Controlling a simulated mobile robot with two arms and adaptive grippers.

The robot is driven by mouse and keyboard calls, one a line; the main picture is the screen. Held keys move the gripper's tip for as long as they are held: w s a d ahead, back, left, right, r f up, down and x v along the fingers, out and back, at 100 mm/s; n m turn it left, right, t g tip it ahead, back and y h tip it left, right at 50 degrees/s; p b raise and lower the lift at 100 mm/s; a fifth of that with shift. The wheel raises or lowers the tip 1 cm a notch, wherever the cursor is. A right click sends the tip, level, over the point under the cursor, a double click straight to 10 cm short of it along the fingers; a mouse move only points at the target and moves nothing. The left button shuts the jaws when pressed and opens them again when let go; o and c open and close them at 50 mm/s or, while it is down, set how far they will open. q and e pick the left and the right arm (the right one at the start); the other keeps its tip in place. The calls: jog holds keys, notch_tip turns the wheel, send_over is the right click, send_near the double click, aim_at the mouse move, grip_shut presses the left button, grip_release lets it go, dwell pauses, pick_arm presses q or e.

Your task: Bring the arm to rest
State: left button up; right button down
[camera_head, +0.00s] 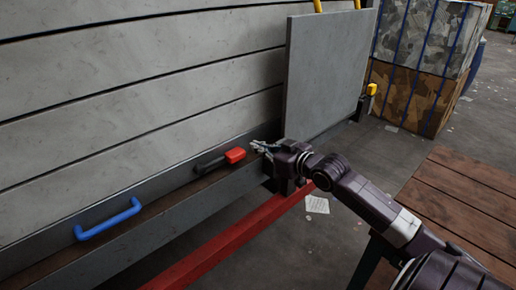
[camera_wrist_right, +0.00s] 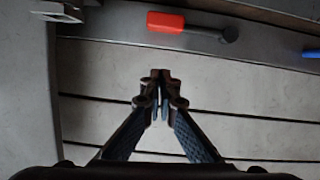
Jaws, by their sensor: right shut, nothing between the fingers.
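My right arm comes in from the lower right of the head view. Its gripper (camera_head: 262,147) is at the belt's near edge, just right of a lever with a red grip (camera_head: 235,155). In the right wrist view the gripper (camera_wrist_right: 161,76) is shut with nothing between its fingertips, over the grey slatted belt (camera_wrist_right: 90,130). The red grip (camera_wrist_right: 166,22) lies apart from the fingertips there, near the top. My left gripper is in neither view.
A grey upright panel (camera_head: 325,70) stands beyond the gripper. A blue handle (camera_head: 108,220) is on the belt's side frame at left. A red rail (camera_head: 225,245) runs below. A wooden platform (camera_head: 465,195) is at right, with bales (camera_head: 415,95) behind.

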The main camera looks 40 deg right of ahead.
dwell(0.4)
jog(key=s+d+f+m+g+h, duration=0.1)
jog(key=s+d+f+g, duration=0.15)
jog(key=f, duration=0.75)
jog(key=s+d+f+m+g+h, duration=0.1)
jog(key=s+f, duration=0.2)
jog(key=f, duration=0.8)
jog(key=s+d+f+m+g+h, duration=0.1)
jog(key=s+d+f, duration=0.15)
jog(key=f, duration=0.75)
jog(key=s+a+f+g, duration=0.2)
jog(key=s+a+f, duration=0.1)
jog(key=s+f, duration=0.55)
jog(key=s+a+f+g, duration=0.2)
jog(key=s+a+f, duration=0.3)
jog(key=f, duration=0.7)
jog(key=s+a+f+n+g, duration=0.1)
jog(key=s+a+f, duration=0.4)
jog(key=s, duration=0.5)
jog(key=s+a+f+n+g+y, duration=0.1)
jog(key=s+a+f, duration=0.4)
jog(key=s, duration=0.5)
jog(key=s+a+f+n+g+y, duration=0.1)
jog(key=s+a+f+g, duration=0.2)
jog(key=s+a+f, duration=0.2)
jog(key=s+a, duration=0.3)
jog(key=s, duration=0.3)
jog(key=shift+a+f+n+g+b, duration=0.3)
jog(key=shift+a+f+n+g, duration=0.05)
jog(key=shift+f+n, duration=0.05)
